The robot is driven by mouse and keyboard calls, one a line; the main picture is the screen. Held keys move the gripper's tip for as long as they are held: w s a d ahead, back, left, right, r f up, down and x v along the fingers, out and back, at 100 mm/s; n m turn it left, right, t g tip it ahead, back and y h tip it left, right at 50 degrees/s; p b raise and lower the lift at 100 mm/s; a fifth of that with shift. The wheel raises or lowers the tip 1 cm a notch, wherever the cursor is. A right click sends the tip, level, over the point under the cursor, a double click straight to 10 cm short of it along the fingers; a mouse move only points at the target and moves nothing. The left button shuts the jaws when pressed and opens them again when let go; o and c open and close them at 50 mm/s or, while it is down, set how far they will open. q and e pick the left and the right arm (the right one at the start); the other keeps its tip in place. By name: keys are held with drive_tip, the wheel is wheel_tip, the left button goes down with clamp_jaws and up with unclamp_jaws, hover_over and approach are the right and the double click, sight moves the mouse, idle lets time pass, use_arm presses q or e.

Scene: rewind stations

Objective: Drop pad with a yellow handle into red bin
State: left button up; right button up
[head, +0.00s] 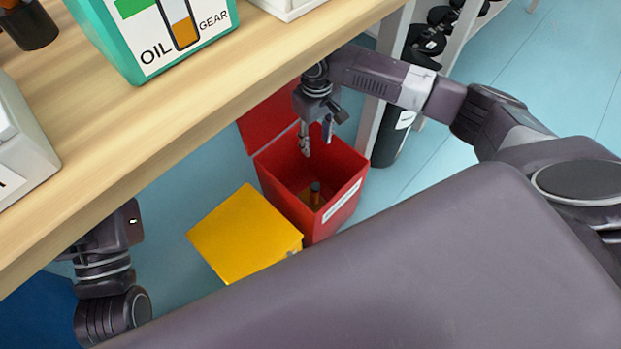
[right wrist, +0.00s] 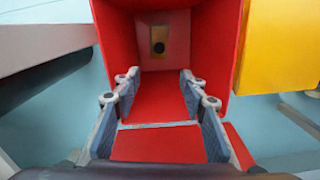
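The red bin (head: 333,204) stands open on the floor, its lid tipped back. My right gripper (head: 316,138) hangs over the bin's opening with its fingers apart and nothing between them. In the right wrist view both fingers (right wrist: 159,85) are spread, and the bin's red inner walls (right wrist: 162,98) lie beyond them.
A yellow bin (head: 243,234) with a closed top stands beside the red one. A wooden shelf (head: 215,110) carrying a green gear oil can (head: 150,32) runs above at the left. A dark cylinder (head: 392,140) stands behind the red bin, near a shelf post.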

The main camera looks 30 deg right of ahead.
wheel_tip(320, 180, up, 8)
drive_tip(key=shift+r, duration=0.2)
idle(0.5)
